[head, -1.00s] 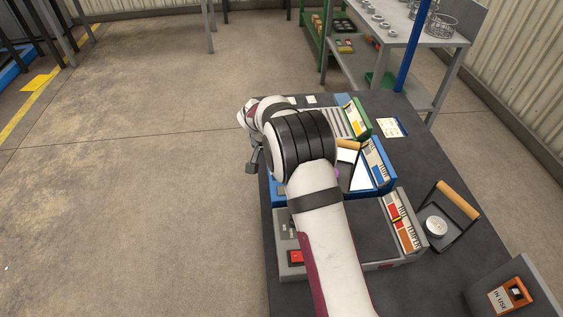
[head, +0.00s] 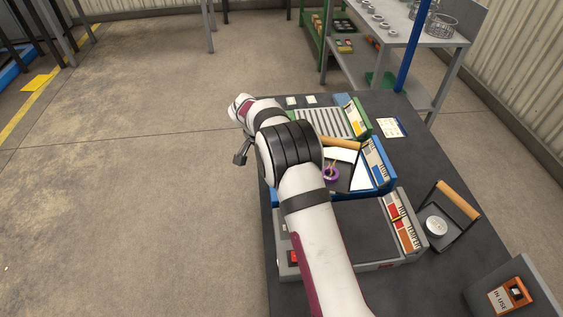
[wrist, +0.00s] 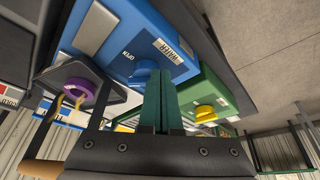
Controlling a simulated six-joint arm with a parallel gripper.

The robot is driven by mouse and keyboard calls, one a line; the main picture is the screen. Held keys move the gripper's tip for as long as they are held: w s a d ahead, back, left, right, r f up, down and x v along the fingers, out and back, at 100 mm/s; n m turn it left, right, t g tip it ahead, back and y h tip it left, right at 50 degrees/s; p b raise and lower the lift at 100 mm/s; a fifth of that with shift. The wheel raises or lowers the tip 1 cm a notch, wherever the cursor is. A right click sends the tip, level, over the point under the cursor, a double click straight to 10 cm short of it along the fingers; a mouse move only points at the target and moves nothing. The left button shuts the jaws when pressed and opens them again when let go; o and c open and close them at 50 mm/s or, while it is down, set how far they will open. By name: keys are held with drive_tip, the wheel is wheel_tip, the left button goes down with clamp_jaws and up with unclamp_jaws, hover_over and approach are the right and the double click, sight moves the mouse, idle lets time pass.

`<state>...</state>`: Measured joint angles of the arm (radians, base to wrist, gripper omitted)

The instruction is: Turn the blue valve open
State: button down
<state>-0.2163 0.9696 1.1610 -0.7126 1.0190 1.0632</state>
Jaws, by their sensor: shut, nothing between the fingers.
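The blue valve (wrist: 143,70) is a rounded knob on the front of a blue box (wrist: 118,22). Lettering beside it reads OPEN, and a plate reads WATER. My gripper (wrist: 161,75) is shut and empty, its two green fingers side by side. In the wrist view the fingertips overlap the knob's right edge; I cannot tell if they touch it. In the head view the blue box (head: 377,165) is partly covered by my arm, and the valve is hidden.
A green box (wrist: 205,90) with a yellow knob (wrist: 203,112) stands beside the blue one. A purple ring-like item (head: 331,174) rests on a wooden-handled tray (head: 343,142). A grey box (head: 405,222) is nearer. Open floor lies left of the bench.

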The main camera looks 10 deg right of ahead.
drive_tip(key=shift+w+m+g, duration=0.3)
drive_tip(key=shift+w+m, duration=0.1)
drive_tip(key=shift+m, duration=0.8)
drive_tip(key=shift+w+d, duration=0.3)
drive_tip(key=shift+w, duration=0.55)
idle(3.1)
drive_tip(key=shift+r, duration=0.1)
